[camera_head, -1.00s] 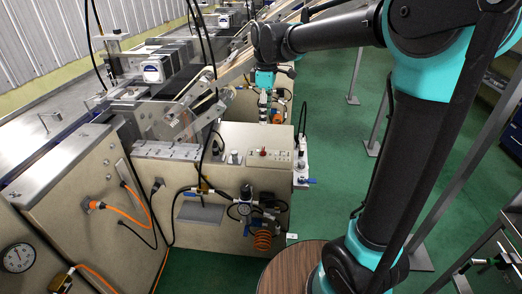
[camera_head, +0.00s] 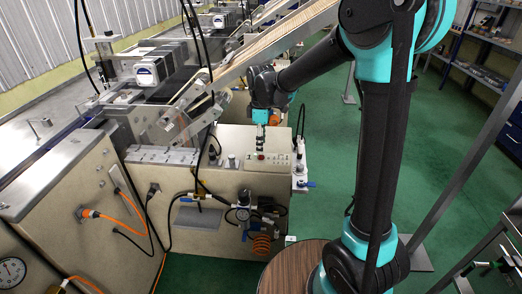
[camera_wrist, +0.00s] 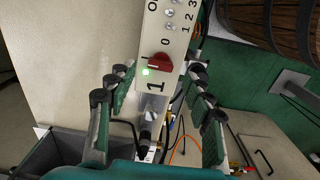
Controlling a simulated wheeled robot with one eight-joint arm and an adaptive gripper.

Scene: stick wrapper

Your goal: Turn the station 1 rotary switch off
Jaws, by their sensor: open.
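The red rotary switch (camera_wrist: 160,63) sits on a pale control panel (camera_wrist: 155,95) in the wrist view, beside a lit green lamp (camera_wrist: 145,72) and a large "1". The red switch (camera_head: 261,156) is small in the head view, on top of the beige machine cabinet. My gripper (camera_wrist: 152,86) is open and empty, its fingers spread to either side of the panel. The switch lies between and ahead of the fingertips and appears untouched. In the head view my gripper (camera_head: 261,142) hangs just above the panel. I cannot tell the exact gap or the knob's setting.
Small toggle switches (camera_wrist: 169,27) lie beyond the red switch. Metal linkage arms (camera_head: 190,122) and black cables stand left of my gripper. Hoses and a gauge (camera_head: 243,213) are on the cabinet front. Green floor (camera_head: 325,170) is open to the right.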

